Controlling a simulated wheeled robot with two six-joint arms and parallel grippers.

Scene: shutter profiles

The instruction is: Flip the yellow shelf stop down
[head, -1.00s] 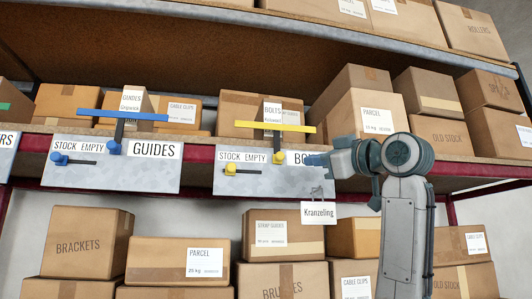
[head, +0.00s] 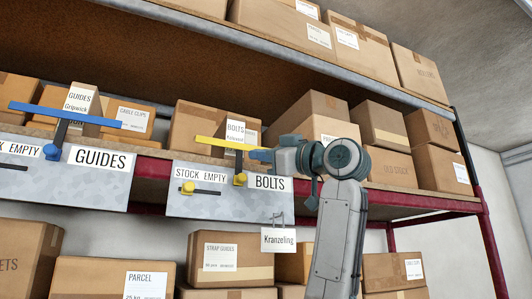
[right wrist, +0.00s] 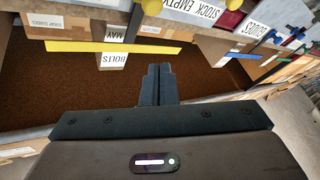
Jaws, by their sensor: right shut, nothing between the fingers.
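The yellow shelf stop (head: 215,143) is a flat bar standing up on a dark post above the BOLTS plate (head: 218,205), with a yellow pivot knob (head: 240,179) at the post's foot. It also shows in the right wrist view (right wrist: 110,47). My right gripper (head: 258,155) is at the bar's right end in the head view and hides that end. In the right wrist view its fingers (right wrist: 160,68) are shut and empty, their tips close to the bar's edge; I cannot tell whether they touch it. My left gripper is not in view.
A blue stop (head: 60,114) stands up above the GUIDES plate at the left. A yellow slider knob (head: 188,187) sits by the STOCK EMPTY label. A Kranzeling tag (head: 278,240) hangs below the plate. Boxes fill the shelf behind; a red upright (head: 490,240) stands at the right.

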